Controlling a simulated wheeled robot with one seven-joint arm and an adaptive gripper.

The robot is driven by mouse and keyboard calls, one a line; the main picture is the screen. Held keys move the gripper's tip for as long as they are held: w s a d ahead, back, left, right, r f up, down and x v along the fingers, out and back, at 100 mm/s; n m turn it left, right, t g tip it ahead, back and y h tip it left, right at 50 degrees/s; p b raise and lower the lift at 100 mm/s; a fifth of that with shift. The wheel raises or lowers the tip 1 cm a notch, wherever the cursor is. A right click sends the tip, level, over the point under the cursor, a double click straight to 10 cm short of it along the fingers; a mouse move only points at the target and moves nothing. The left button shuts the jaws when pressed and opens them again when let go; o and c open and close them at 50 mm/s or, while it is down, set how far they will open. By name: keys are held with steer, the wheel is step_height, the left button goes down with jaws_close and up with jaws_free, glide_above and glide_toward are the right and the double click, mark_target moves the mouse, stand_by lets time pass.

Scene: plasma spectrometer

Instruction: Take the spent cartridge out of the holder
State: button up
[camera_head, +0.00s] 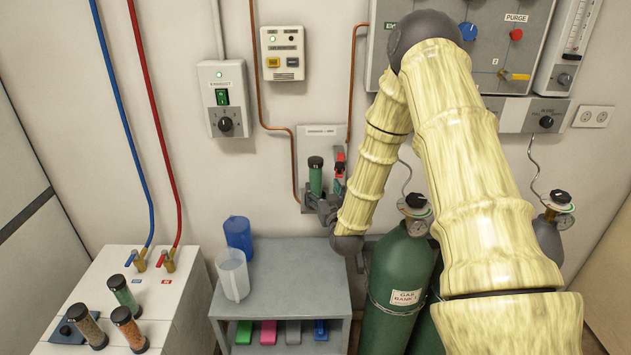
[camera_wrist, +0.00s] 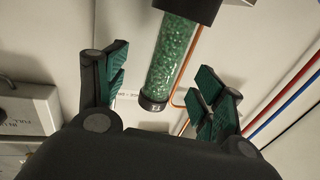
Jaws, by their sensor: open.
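A cartridge of green granules with black ends (camera_head: 315,179) stands upright at the wall holder, whose grey back plate (camera_head: 312,134) shows behind it. In the wrist view the same cartridge (camera_wrist: 172,52) hangs into view between my open fingers, its upper end in a black fitting (camera_wrist: 187,8). My gripper (camera_head: 323,201) is at the cartridge's lower part in the head view. The wrist view shows my gripper (camera_wrist: 165,72) with one finger on each side and gaps between. I see no finger clearly touching it. The holder's lower part is partly hidden by my gripper.
A red-handled valve (camera_head: 340,163) is close right of the cartridge. Copper pipes (camera_head: 273,128) run beside the holder. Several cartridges (camera_head: 129,328) stand on the white box (camera_head: 170,300). Green gas bottle (camera_head: 398,285) at right.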

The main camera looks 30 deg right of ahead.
mark_target(317, 186)
steer(key=shift+a+f+p+x, duration=0.15)
steer(key=shift+p+x, duration=0.2)
steer(key=shift+x, duration=0.75)
steer(key=shift+a+f+p+x, duration=0.1)
steer(key=shift+p+x, duration=0.3)
steer(key=shift+x, duration=0.65)
steer(key=shift+a+f+p+x, duration=0.15)
steer(key=shift+p+x, duration=0.2)
steer(key=shift+x, duration=0.75)
steer(key=shift+w, duration=0.1)
steer(key=shift+r, duration=0.1)
steer(key=c, duration=1.4)
